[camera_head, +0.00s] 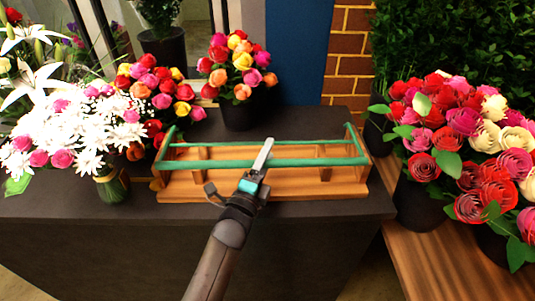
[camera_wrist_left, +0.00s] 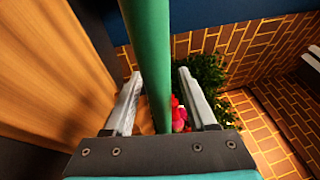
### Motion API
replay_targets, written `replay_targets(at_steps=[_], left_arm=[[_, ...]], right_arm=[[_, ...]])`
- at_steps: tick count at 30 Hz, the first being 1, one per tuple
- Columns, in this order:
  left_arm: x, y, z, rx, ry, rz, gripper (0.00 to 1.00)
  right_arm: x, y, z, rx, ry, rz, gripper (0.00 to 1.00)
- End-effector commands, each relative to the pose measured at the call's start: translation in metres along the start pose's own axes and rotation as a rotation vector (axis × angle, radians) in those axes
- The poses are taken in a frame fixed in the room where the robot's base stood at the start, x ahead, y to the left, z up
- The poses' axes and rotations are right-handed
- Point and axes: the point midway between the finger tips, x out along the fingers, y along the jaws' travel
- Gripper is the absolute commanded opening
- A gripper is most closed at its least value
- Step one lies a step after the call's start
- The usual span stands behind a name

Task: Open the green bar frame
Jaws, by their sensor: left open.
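The green bar frame (camera_head: 310,162) sits on a wooden base (camera_head: 190,188) on the dark counter. It has a long front bar, a thinner bar behind it and short slanted ends. My left gripper (camera_head: 240,172) reaches in from the front near the middle of the front bar, and one finger overlaps the bar in the head view. In the left wrist view the fingers (camera_wrist_left: 158,82) are open, with the green bar (camera_wrist_left: 148,45) running between them. A gap shows on both sides of the bar. My right gripper is not in view.
White and pink flowers (camera_head: 75,140) stand left of the base. A pot of mixed roses (camera_head: 238,65) stands behind it. Large rose bouquets (camera_head: 470,140) fill the right side above a wooden surface (camera_head: 410,255). The counter's front strip (camera_head: 330,210) is bare.

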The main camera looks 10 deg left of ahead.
Motion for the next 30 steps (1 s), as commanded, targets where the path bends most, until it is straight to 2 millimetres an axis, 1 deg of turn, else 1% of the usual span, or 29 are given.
replay_targets(at_steps=[3,11,26,30], left_arm=[[0.0038,0.0002,-0.0003,-0.001,0.000,0.001,0.57],[0.0041,0.0001,-0.0003,-0.001,0.000,0.001,0.57],[0.0038,0.0000,-0.0002,-0.001,0.000,0.000,0.01],[0.0038,0.0000,-0.0002,-0.001,0.000,0.000,0.00]], right_arm=[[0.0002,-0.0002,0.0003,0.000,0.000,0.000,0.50],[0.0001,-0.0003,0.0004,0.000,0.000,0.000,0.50],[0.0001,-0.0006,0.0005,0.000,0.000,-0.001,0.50],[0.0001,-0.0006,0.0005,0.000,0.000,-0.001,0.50]])
